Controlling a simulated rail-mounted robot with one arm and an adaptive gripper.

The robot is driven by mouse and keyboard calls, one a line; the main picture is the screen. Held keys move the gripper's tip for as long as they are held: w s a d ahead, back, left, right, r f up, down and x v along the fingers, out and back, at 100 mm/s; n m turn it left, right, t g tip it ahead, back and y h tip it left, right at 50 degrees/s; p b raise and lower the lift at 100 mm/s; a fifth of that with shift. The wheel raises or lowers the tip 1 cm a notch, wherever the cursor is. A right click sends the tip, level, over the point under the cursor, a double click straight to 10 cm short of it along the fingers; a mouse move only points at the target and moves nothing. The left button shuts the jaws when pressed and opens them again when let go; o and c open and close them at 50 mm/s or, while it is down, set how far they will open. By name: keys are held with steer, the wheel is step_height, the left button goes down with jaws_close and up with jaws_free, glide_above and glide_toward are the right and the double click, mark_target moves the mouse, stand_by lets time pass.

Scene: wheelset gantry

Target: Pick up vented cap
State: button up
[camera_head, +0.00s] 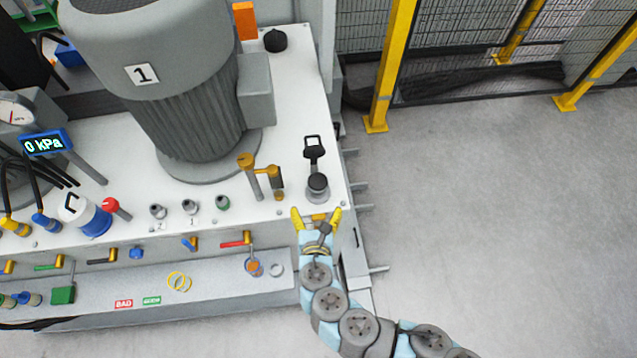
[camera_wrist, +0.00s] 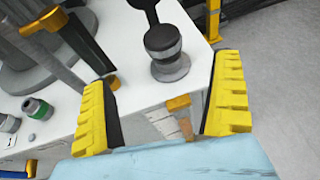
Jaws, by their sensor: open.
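A black round cap (camera_head: 317,181) sits on a grey neck at the right front corner of the white tank top. It also shows in the wrist view (camera_wrist: 163,38), above its grey collar and flange. I take it as the vented cap, but cannot make out vents. A second black cap (camera_head: 275,41) with a small knob stands at the back of the tank top. My gripper (camera_head: 317,214) has its yellow fingers spread and empty at the tank's front edge, just short of the nearer cap. The cap lies beyond the fingertips, not between them.
A brass-coloured tap fitting (camera_head: 262,175) stands close left of the nearer cap. A black looped handle (camera_head: 313,147) rises just behind it. The big grey motor (camera_head: 190,90) fills the tank's middle. Open floor (camera_head: 480,210) lies right, before a yellow-posted fence (camera_head: 390,65).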

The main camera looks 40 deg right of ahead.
mark_target(318, 182)
steer(key=x, duration=0.8)
steer(key=shift+b, duration=0.3)
steer(key=shift+x, duration=2)
steer(key=shift+w+d+f, duration=0.2)
steer(key=shift+d+f, duration=0.15)
steer(key=shift+d, duration=0.05)
steer(key=c, duration=1.3)
